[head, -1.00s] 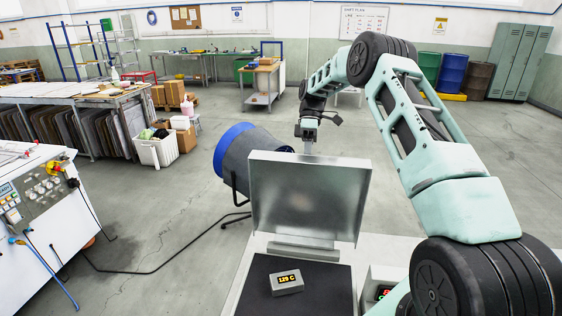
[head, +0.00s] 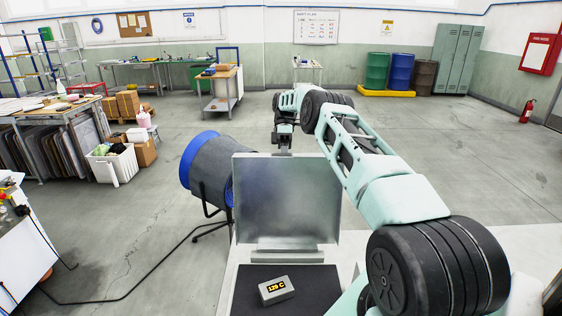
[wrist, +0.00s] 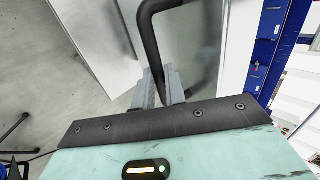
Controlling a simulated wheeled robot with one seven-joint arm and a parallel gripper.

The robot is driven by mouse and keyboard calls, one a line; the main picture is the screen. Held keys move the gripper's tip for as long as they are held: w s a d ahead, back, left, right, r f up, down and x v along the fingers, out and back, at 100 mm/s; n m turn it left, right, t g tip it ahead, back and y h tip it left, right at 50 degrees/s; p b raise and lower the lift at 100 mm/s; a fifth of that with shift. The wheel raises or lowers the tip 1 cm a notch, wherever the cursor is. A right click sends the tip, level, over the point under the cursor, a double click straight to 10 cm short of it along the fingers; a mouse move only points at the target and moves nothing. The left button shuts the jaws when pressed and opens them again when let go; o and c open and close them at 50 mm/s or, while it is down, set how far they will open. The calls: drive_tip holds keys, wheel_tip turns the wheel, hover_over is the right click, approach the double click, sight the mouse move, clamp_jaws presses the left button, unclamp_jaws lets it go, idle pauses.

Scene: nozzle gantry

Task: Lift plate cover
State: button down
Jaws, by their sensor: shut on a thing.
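The plate cover (head: 286,198) is a flat metal panel standing upright at the back edge of a dark plate (head: 245,292). Its inner face is towards the head camera. My gripper (wrist: 163,88) is shut on the cover's black bent handle (wrist: 151,35), which passes between its grey fingers in the wrist view. In the head view my wrist is behind the cover's top edge, and the cover hides the fingers and handle.
A small grey box (head: 275,290) with a lit temperature readout sits on the dark plate. A blue-rimmed drum fan (head: 208,165) stands close left of the cover, with a black cable on the floor. The floor on the right is open.

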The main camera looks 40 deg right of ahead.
drive_tip(key=shift+f, duration=0.45)
drive_tip(key=c, duration=1.5)
unclamp_jaws()
drive_tip(key=shift+w+d, duration=0.15)
drive_tip(key=shift+o, duration=0.2)
wheel_tip(320, 180, up, 10)
drive_tip(key=p, duration=0.8)
drive_tip(key=shift+r, duration=0.15)
